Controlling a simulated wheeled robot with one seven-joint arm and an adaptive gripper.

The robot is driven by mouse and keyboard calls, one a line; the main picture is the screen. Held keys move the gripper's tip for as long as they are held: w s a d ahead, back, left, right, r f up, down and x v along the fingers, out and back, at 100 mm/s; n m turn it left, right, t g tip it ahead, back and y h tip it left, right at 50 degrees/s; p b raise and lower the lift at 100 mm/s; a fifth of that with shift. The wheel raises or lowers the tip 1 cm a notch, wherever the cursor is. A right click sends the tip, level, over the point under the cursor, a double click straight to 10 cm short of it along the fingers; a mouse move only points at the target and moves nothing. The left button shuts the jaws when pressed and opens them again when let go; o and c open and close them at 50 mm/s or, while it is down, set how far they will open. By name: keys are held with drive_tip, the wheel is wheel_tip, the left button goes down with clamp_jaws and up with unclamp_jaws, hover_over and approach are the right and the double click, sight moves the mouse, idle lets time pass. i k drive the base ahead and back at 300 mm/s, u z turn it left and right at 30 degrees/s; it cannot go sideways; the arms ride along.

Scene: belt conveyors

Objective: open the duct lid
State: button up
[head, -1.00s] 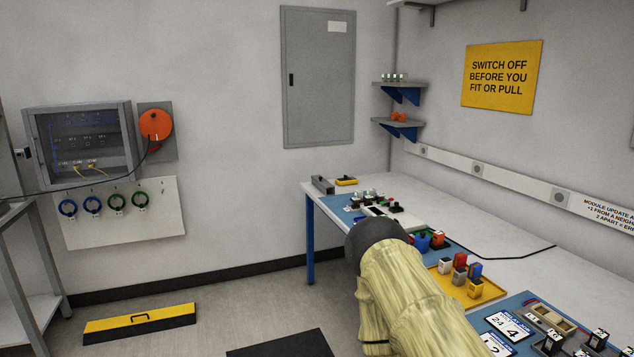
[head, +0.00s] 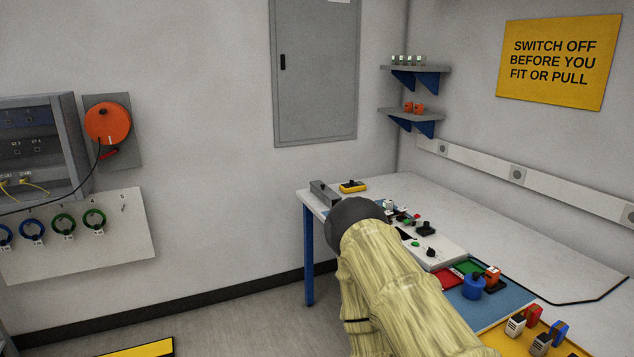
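A long yellow-topped piece with a dark front (head: 140,348) lies on the floor at the bottom left of the head view, cut off by the picture's edge. It looks like the duct lid, but I cannot be sure. My arm, in a pale yellow sleeve, reaches in from the bottom right and ends in a dark grey round part over the near-left part of the workbench. My gripper's fingers do not show. The arm's end is well to the right of the yellow-topped piece and apart from it.
The workbench (head: 530,225) fills the right, with switches, a blue knob and coloured blocks on it. A grey wall cabinet (head: 315,75) hangs behind. An orange reel (head: 107,123) with a cable and a hook board (head: 130,225) are at left.

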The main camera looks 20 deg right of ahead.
sight(325, 190)
drive_tip(key=i, duration=1.15)
drive_tip(key=z, duration=1.1)
drive_tip(key=k, duration=0.25)
drive_tip(key=u, duration=0.9)
drive_tip(key=i, duration=0.85)
drive_tip(key=z, duration=0.2)
